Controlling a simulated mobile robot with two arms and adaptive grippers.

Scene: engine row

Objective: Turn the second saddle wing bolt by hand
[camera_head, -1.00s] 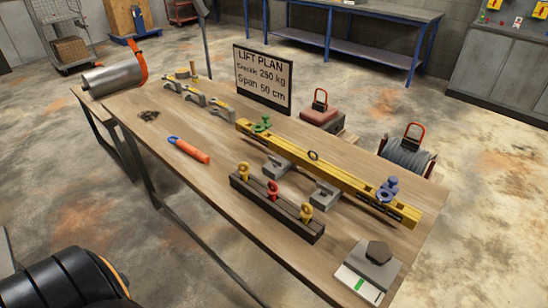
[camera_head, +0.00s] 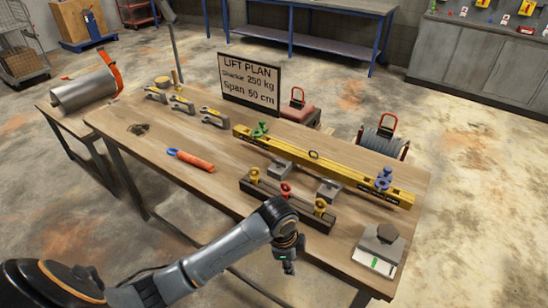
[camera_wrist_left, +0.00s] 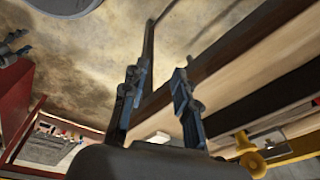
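A yellow lifting beam (camera_head: 330,167) lies across the wooden table on grey blocks. A green saddle piece (camera_head: 260,130) sits near its left end and a blue-purple one (camera_head: 383,180) near its right end. The wing bolts are too small to make out clearly. My left gripper (camera_head: 288,265) is at the table's front edge, in front of the dark rack and well short of the beam. In the left wrist view its two fingers (camera_wrist_left: 158,95) are apart with nothing between them. My right gripper is in neither view.
The dark rack (camera_head: 268,198) holds yellow and red eye bolts. A grey plate with a dark block (camera_head: 379,243) stands at the table's right end. An orange-handled tool (camera_head: 192,160) and several grey shackles lie to the left. A lift plan sign (camera_head: 249,82) stands behind.

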